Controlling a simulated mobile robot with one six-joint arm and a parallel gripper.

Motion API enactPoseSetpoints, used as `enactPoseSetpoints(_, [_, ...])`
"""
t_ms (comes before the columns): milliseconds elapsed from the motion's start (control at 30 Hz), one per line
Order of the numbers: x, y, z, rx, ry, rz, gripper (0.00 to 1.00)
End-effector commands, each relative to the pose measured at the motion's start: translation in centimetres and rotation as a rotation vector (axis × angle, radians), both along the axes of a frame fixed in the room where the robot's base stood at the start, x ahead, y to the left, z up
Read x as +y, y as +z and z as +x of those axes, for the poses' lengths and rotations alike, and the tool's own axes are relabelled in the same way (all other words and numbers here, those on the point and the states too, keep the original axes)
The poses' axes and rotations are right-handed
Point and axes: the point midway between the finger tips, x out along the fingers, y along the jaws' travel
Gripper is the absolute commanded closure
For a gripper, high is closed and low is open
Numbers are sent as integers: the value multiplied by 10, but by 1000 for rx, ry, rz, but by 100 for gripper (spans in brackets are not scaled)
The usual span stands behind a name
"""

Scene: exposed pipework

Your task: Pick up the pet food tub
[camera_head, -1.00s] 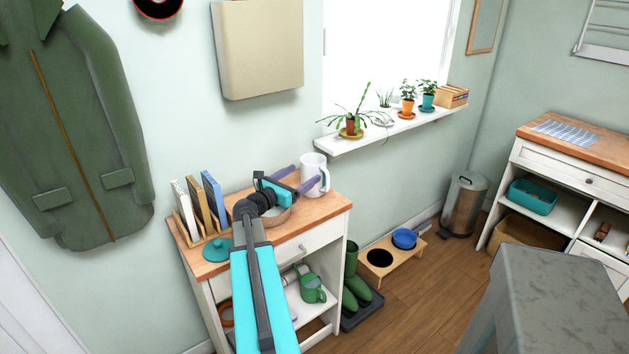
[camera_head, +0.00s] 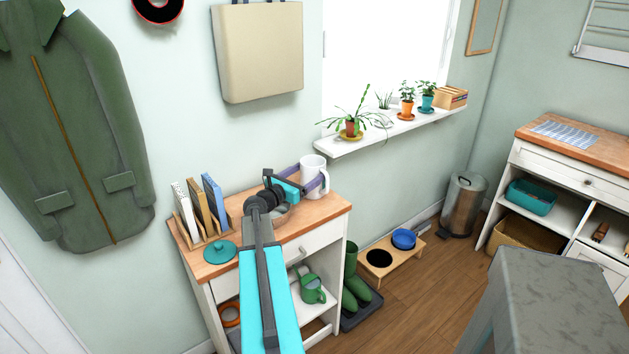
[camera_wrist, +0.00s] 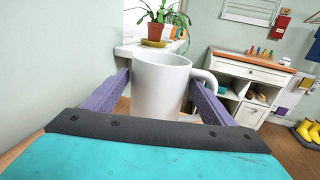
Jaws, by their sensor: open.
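A white, mug-like container with a side handle (camera_head: 312,167) stands upright near the right end of the wooden-topped cabinet (camera_head: 282,240). It fills the middle of the wrist view (camera_wrist: 160,88), its handle to the right. I cannot tell from its look whether it is the pet food tub; nothing else in view is clearly that tub. My gripper (camera_wrist: 160,84) is open, with one purple finger on each side of the container. Its right finger lies near the handle. Whether the fingers touch it is unclear. In the head view my gripper (camera_head: 316,182) is at the container.
On the cabinet are a rack of upright books (camera_head: 205,208), a teal lid (camera_head: 221,251) and a round bowl (camera_head: 281,216), partly hidden by my arm. The window sill (camera_head: 385,133) with potted plants lies just behind the container. A grey stool (camera_head: 560,295) stands front right.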

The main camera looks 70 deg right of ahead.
Motion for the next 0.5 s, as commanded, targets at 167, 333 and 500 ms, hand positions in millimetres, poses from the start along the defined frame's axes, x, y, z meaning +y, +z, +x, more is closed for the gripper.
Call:
enactPoseSetpoints(167, [-21,0,-5,2,-1,1,22])
enactPoseSetpoints(333, [-33,-1,-9,1,0,0,22])
enactPoseSetpoints(500, [-35,-1,-10,1,1,0,22])
